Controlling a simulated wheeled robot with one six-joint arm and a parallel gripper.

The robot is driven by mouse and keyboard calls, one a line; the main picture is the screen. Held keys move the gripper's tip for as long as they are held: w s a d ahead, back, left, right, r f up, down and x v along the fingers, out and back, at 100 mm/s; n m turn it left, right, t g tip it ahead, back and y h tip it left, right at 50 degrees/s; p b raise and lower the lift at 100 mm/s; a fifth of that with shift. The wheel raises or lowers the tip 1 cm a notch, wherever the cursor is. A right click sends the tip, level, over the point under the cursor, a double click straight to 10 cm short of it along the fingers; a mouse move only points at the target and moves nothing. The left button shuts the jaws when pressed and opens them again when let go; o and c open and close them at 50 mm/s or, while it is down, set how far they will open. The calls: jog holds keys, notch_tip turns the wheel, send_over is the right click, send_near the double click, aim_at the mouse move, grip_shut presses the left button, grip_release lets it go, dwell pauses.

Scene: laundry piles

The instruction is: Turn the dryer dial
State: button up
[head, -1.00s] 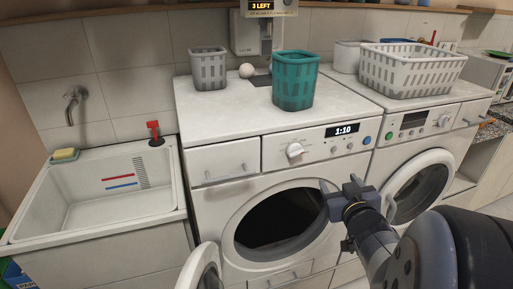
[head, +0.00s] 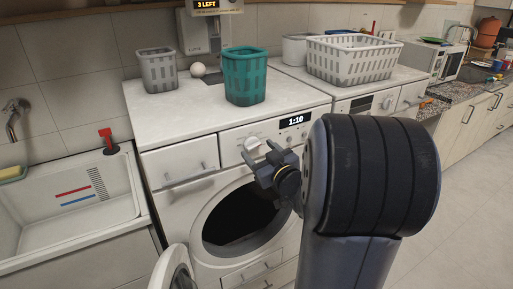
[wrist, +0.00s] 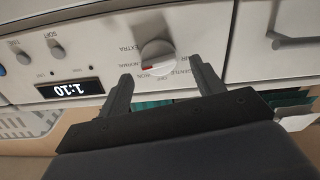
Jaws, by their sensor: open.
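The dryer dial (head: 253,143) is a round white knob on the control panel of the left machine (head: 160,205). My gripper (head: 260,153) is open and empty in front of the panel, close to the dial. In the wrist view its two fingers (wrist: 165,77) point at the panel, one on either side of the dial. The fingertips look short of the knob; I cannot tell the exact gap. The display (head: 296,119) reads 1:10.
The machine's round door (head: 176,272) stands open below. A teal basket (head: 245,77) and a grey basket (head: 157,70) stand on top. A white laundry basket (head: 352,60) is on the right machine. A sink (head: 75,205) is at left. The floor at right is clear.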

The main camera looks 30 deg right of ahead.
aim_at(253, 145)
jog(key=shift+w, duration=1.1)
jog(key=c, duration=1)
jog(key=shift+o, duration=0.2)
